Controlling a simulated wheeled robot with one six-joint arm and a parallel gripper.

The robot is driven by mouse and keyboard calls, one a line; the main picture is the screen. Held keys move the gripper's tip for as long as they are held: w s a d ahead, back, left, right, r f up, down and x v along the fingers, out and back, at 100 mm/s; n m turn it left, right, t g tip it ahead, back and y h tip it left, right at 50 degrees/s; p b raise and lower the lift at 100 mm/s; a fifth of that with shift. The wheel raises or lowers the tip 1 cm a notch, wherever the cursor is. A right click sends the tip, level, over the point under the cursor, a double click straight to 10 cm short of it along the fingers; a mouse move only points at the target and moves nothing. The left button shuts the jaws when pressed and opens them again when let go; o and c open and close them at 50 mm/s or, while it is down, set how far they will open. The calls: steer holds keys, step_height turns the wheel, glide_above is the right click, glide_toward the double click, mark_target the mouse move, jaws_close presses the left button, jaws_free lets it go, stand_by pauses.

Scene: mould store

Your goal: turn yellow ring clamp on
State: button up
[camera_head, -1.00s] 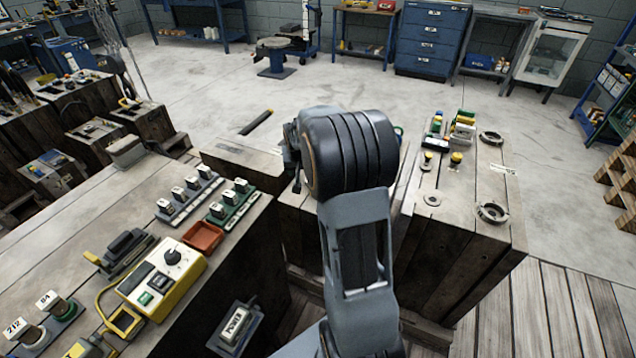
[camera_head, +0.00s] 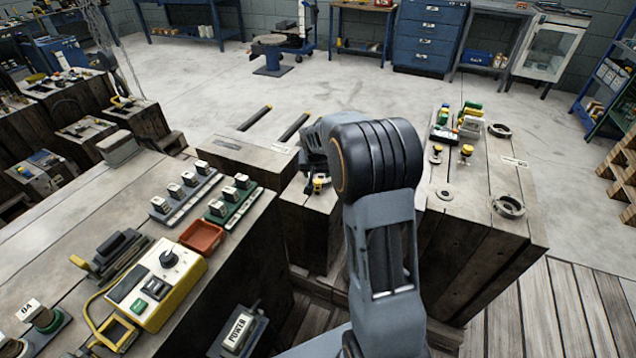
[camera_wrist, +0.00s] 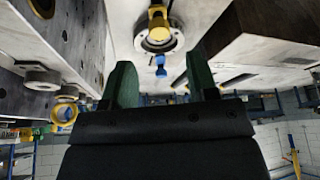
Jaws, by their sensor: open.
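In the wrist view a round pale fitting carries a yellow clamp piece (camera_wrist: 158,20), with a small blue knob (camera_wrist: 160,66) just below it in the picture. This looks like the yellow ring clamp, but its setting is not clear. My gripper (camera_wrist: 163,78) has two green fingers spread apart, with nothing between them but the view of the knob beyond. A separate yellow ring (camera_wrist: 66,112) shows at the left.
A yellow control box (camera_head: 168,285) and a red tray (camera_head: 202,237) sit on the left bench. The right wooden block (camera_head: 470,225) holds metal rings (camera_head: 508,206) and yellow-topped knobs (camera_head: 466,150). Open concrete floor lies beyond.

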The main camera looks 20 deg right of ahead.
mark_target(318, 181)
steer(key=b+x, duration=0.1)
steer(key=x, duration=0.5)
steer(key=shift+w+d+f, duration=0.15)
steer(key=shift+f, duration=0.1)
steer(key=shift+c, duration=0.2)
